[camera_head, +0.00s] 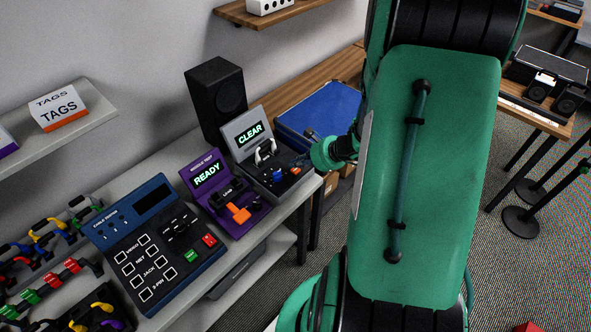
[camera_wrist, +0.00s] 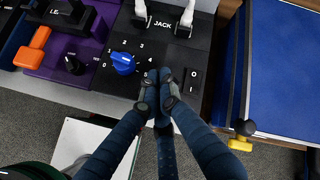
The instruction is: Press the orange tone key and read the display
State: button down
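The black jack tester (camera_head: 262,172) stands at the right end of the bench. Its display (camera_head: 250,135) reads CLEAR in green. A small orange key (camera_head: 296,170) sits on its front right, beside a blue dial (camera_head: 278,175). In the wrist view the blue dial (camera_wrist: 123,63) shows on the panel marked JACK. My gripper (camera_wrist: 159,84) is over the panel's front, right of the dial, its fingertips together with nothing seen between them. The orange key does not show there; the fingertips may cover it. I cannot tell whether they touch the panel.
Left of the tester is a purple device (camera_head: 221,190) with a READY display and an orange lever (camera_head: 238,213). A blue cable tester (camera_head: 158,243) is further left. A black speaker (camera_head: 216,98) stands behind.

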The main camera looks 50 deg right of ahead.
aim_at(296, 171)
jog(key=shift+r, duration=0.1)
jog(key=shift+r+p, duration=1.6)
jog(key=shift+r, duration=0.8)
jog(key=shift+a, duration=0.1)
